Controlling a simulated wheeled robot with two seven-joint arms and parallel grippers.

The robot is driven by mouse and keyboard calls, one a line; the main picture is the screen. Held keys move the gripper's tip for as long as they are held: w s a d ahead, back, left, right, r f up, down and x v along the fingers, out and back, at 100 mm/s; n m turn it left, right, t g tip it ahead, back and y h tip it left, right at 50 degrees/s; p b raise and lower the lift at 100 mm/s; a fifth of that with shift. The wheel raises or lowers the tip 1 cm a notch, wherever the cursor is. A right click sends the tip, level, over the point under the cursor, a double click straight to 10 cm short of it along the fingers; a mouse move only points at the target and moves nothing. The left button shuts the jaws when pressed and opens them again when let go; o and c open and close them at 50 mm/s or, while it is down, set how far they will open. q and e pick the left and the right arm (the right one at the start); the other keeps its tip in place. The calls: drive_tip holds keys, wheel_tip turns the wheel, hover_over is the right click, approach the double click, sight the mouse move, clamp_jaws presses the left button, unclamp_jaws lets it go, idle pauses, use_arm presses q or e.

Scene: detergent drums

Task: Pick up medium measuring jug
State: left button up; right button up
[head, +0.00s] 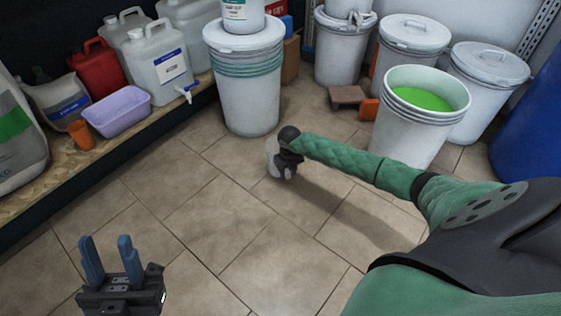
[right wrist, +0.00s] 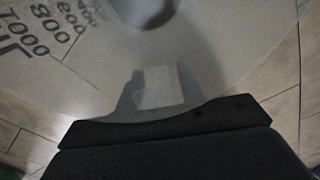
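The measuring jug (head: 272,158) is a small pale, translucent vessel on the tiled floor, mostly hidden behind my right gripper (head: 287,168) in the head view. In the right wrist view the jug (right wrist: 235,65) fills most of the picture, very close to the gripper, with dark printed numbers such as 1000 and 800 on its wall. Dim finger-like shapes show at the jug's lower part there, but whether they are closed on it is unclear. My left gripper (head: 110,258) is at lower left with its blue fingers apart, empty, above the floor.
A white bucket (head: 248,105) stands behind the jug. An open bucket of green liquid (head: 420,100) and lidded buckets (head: 415,33) are at right. A low wooden shelf (head: 105,150) at left holds canisters, a purple tub (head: 118,113) and an orange cup (head: 81,135). The front floor is clear.

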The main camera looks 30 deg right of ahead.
clamp_jaws()
drive_tip(key=shift+r, duration=0.1)
